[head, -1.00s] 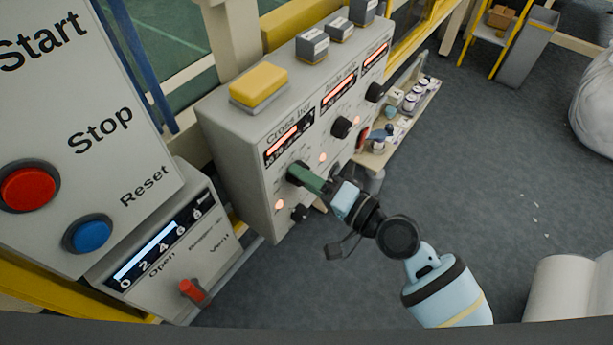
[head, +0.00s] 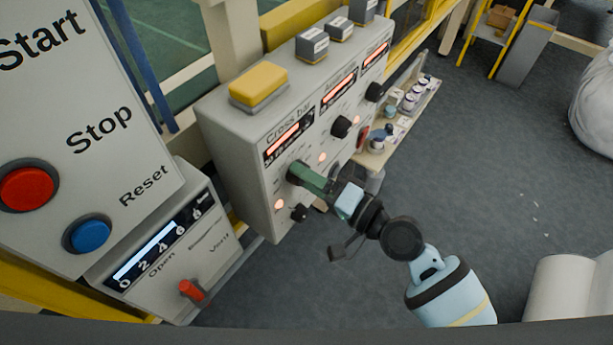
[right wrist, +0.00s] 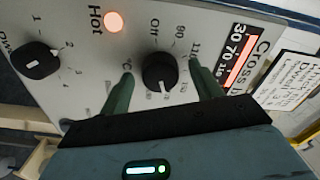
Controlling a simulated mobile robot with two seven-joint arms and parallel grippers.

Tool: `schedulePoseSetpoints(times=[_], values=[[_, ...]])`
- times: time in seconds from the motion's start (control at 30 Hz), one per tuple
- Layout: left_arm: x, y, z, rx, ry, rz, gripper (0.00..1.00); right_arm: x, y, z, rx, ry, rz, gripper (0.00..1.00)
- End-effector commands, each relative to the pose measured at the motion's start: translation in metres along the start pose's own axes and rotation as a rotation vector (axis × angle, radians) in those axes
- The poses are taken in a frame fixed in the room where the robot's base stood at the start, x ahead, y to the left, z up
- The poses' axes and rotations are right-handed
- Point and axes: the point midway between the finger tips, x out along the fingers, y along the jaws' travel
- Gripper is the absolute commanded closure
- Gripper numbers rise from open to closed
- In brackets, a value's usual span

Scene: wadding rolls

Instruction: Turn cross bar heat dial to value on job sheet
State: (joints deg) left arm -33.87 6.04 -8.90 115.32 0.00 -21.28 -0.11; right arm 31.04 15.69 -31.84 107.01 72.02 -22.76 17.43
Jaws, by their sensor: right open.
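The cross bar heat dial (right wrist: 160,72) is a round black knob with a white pointer mark. In the right wrist view, Off and 90 are printed near it, and its mark points towards the bottom of the picture. My right gripper (right wrist: 163,88) is open, with one green finger on each side of the dial and a visible gap to it. In the head view my right gripper (head: 308,180) is at the grey control panel (head: 240,150) and mostly hides the dial. A white sheet with printed text (right wrist: 289,85) shows in the right wrist view, too small to read surely.
Another black knob (right wrist: 37,62) and a lit Hot lamp (right wrist: 113,22) are close to the dial. A yellow button (head: 259,84) tops the panel. Start/Stop controls with a red button (head: 28,188) stand at the left.

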Motion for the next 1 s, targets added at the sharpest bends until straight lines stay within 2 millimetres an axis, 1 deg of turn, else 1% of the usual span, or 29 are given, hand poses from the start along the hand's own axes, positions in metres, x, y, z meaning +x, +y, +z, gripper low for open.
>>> schedulePoseSetpoints(times=[0.07, 0.3, 0.43, 0.6, 1.0], values=[[0.001, 0.000, 0.003, -0.001, -0.005, 0.000, 0.64, -0.011, 0.003, 0.001, 0.001, -0.001, 0.004, 0.36], [0.006, 0.001, 0.013, -0.003, -0.020, 0.002, 0.64, -0.050, 0.003, 0.002, 0.000, -0.002, 0.004, 0.36], [0.009, 0.001, 0.015, -0.003, -0.022, 0.003, 0.64, -0.064, 0.003, 0.001, 0.002, -0.001, 0.003, 0.36], [0.010, 0.000, 0.012, -0.003, -0.015, 0.002, 0.64, -0.071, 0.001, 0.001, 0.001, -0.001, 0.002, 0.36], [0.010, 0.000, 0.009, -0.003, -0.009, 0.002, 0.64, -0.071, 0.000, 0.000, 0.001, 0.000, 0.001, 0.36]])
